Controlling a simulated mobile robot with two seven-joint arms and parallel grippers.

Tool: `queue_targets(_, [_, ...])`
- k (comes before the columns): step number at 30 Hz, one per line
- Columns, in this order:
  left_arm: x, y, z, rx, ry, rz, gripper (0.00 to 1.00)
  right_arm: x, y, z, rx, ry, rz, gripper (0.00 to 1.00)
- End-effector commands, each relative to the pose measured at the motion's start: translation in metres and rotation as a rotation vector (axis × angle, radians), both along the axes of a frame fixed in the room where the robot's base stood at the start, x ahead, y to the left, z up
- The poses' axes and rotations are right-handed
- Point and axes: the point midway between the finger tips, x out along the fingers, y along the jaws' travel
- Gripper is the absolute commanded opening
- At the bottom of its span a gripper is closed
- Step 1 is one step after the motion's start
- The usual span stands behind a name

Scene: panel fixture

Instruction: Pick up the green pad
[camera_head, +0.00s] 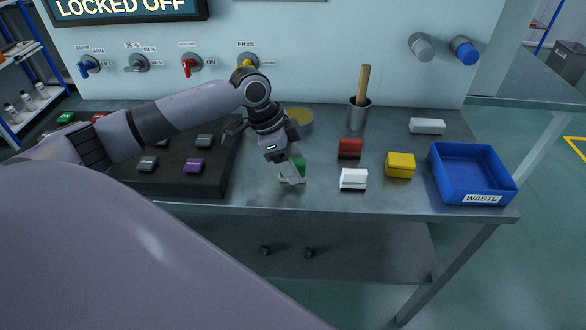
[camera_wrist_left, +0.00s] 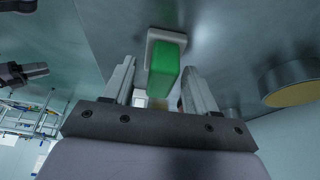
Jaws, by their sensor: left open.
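The green pad (camera_head: 300,163) is a small block with a green upper part and a pale grey base, on the front part of the grey bench top. My left gripper (camera_head: 291,170) reaches down over it and partly hides it in the head view. In the left wrist view the green pad (camera_wrist_left: 165,68) lies between the tips of the two open fingers of my left gripper (camera_wrist_left: 160,80), with a gap at least on the left. I cannot tell whether either finger touches it. My right gripper is not clearly seen.
Near the pad are a red block (camera_head: 349,148), a white block (camera_head: 354,178) and a yellow block (camera_head: 400,165). A blue waste tray (camera_head: 473,198) is at right. A cup with a wooden handle (camera_head: 359,112) stands behind. A dark tray (camera_head: 215,180) with small blocks is at left.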

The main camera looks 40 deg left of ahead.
Motion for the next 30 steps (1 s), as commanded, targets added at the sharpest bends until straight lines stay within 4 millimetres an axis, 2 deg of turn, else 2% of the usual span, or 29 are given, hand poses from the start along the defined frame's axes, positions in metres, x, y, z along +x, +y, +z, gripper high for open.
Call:
queue_targets(6, [0.001,-0.001,-0.002,0.000,-0.002,-0.001,0.57,0.002,0.000,0.002,0.002,-0.005,-0.001,0.38])
queue_targets(7, [0.001,-0.001,-0.002,0.000,-0.002,-0.001,0.54,0.002,0.000,0.002,0.001,-0.006,0.000,0.38])
queue_targets(11, [0.001,-0.001,-0.002,0.000,-0.002,-0.001,0.12,0.003,0.001,0.003,0.002,-0.008,0.000,0.38])
queue_targets(23, [0.001,-0.001,0.003,-0.001,-0.003,0.000,0.11,0.003,0.001,0.004,0.002,-0.009,0.000,0.38])
queue_targets(26, [0.002,-0.001,0.012,-0.001,-0.004,0.000,0.11,0.003,0.001,0.005,0.002,-0.009,0.000,0.38])
queue_targets(30, [0.002,-0.001,0.036,-0.001,-0.008,-0.001,0.11,0.003,0.001,0.007,0.001,-0.011,0.001,0.38])
